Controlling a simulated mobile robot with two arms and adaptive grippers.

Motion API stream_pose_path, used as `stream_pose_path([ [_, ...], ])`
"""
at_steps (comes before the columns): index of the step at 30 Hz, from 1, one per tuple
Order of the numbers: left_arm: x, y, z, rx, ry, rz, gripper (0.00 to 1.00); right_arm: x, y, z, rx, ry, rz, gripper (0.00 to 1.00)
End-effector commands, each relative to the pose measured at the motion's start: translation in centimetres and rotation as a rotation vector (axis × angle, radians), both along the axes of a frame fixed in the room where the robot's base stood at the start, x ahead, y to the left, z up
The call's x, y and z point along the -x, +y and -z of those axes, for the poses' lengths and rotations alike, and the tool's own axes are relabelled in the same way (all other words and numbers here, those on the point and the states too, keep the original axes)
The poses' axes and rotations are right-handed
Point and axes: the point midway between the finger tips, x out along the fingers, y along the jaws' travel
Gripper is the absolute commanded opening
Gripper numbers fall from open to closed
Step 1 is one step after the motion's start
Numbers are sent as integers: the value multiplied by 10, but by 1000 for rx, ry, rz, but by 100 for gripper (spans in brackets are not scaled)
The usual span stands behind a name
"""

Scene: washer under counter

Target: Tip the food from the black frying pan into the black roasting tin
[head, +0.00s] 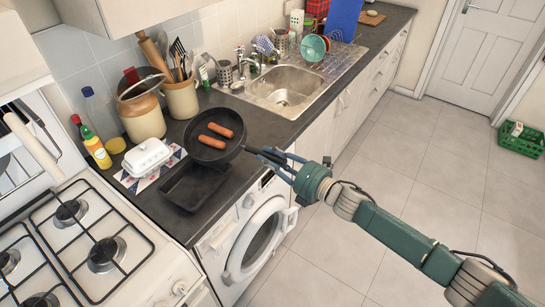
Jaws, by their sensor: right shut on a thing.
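My right gripper (262,153) is shut on the pan's handle at the pan's right side. The black roasting tin (190,187) sits on the counter near its front edge, above the washer. The pan hides part of the tin's far side, and the tin looks empty where I see it. My left gripper is not in view.
A white butter dish (147,157) stands left of the tin. Behind are bottles (96,148), a jar (142,112) and a utensil pot (182,98). The gas hob (85,245) is at the left, the sink (284,88) at the back right. The floor right of the washer (258,240) is clear.

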Motion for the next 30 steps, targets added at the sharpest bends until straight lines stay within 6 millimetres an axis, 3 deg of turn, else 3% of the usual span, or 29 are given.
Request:
stream_pose_path([
  [15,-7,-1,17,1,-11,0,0,34,23,-44,322,-513,1,0],
  [30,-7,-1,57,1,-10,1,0,80,53,-33,578,-902,1,0],
])
